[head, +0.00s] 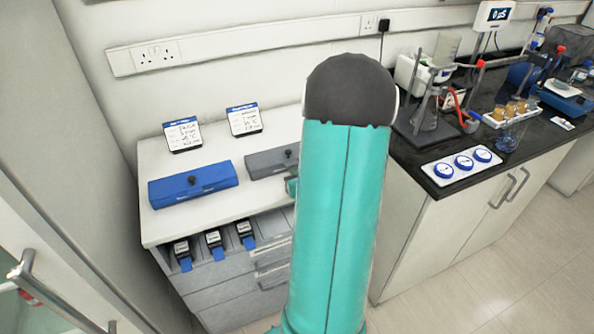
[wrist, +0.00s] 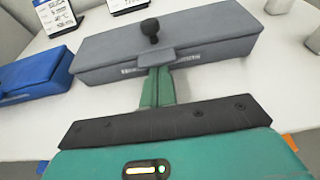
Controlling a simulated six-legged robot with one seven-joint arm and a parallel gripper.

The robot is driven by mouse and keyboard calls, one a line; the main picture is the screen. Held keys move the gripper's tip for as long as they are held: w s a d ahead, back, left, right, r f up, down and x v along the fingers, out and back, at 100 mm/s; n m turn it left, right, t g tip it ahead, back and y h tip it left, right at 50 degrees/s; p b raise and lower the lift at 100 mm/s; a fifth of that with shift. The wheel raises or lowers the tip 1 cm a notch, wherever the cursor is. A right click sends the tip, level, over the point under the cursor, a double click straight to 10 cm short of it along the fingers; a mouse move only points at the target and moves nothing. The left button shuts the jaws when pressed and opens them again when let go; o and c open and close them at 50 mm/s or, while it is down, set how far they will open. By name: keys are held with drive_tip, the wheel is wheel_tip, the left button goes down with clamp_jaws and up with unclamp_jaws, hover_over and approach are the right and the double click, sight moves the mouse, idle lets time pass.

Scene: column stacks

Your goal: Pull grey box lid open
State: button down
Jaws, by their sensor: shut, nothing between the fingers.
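The grey box (head: 270,161) sits on the white counter, partly hidden behind my green arm in the head view. In the wrist view the grey box (wrist: 200,62) lies straight ahead, with its lid down and a dark knob (wrist: 150,30) on top. A small grey tab (wrist: 155,57) sticks out at the middle of its front edge. My gripper (wrist: 157,75) has its green fingers together and empty, with the tips at or just under this tab. I cannot tell whether they touch it. In the head view only a bit of the gripper (head: 291,186) shows beside my arm.
A blue box (head: 193,184) with a dark knob stands left of the grey box. Two label cards (head: 183,134) stand behind the boxes. The white counter (head: 160,228) has free room in front. A dark bench (head: 410,158) with lab glassware is at right.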

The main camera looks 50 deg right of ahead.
drive_tip(key=shift+w+d, duration=0.15)
drive_tip(key=shift+d, duration=0.05)
idle(0.3)
drive_tip(key=shift+a, duration=0.1)
drive_tip(key=shift+r+g+y, duration=0.35)
drive_tip(key=shift+g+y, duration=0.05)
drive_tip(key=shift+g, duration=0.2)
drive_tip(key=shift+r+g, duration=0.15)
drive_tip(key=shift+g, duration=0.15)
